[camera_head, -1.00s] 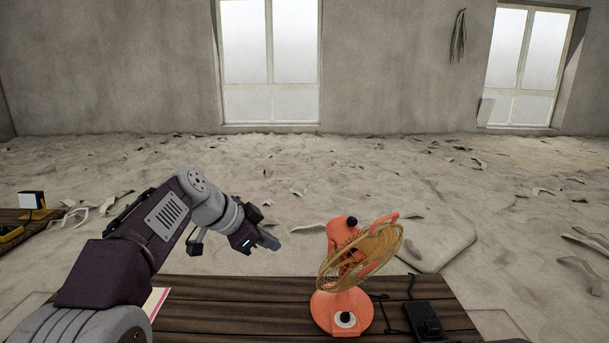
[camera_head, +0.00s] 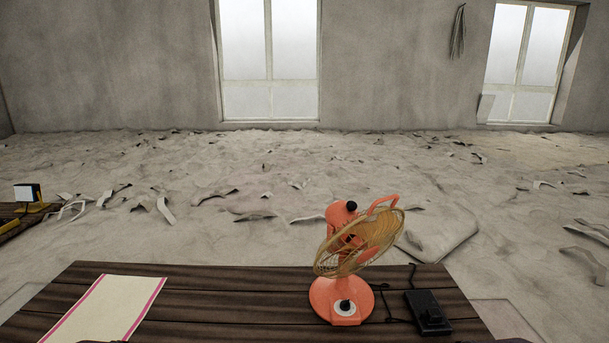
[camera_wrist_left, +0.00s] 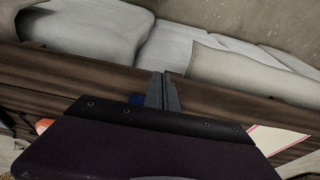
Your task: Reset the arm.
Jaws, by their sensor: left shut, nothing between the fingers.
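My left gripper (camera_wrist_left: 163,92) shows in the left wrist view with its two fingers together and nothing between them. It points out over the dark wooden table, clear of the cloth. A flat cream cloth with pink edge stripes (camera_head: 98,309) lies on the left part of the table in the head view. A corner of it also shows at the lower right of the left wrist view (camera_wrist_left: 272,139).
An orange fan (camera_head: 342,295) with a tan cage stands on the wooden table (camera_head: 230,300), right of its middle. A black box (camera_head: 428,312) with a cable lies to its right. The table between cloth and fan is clear. Debris litters the floor behind.

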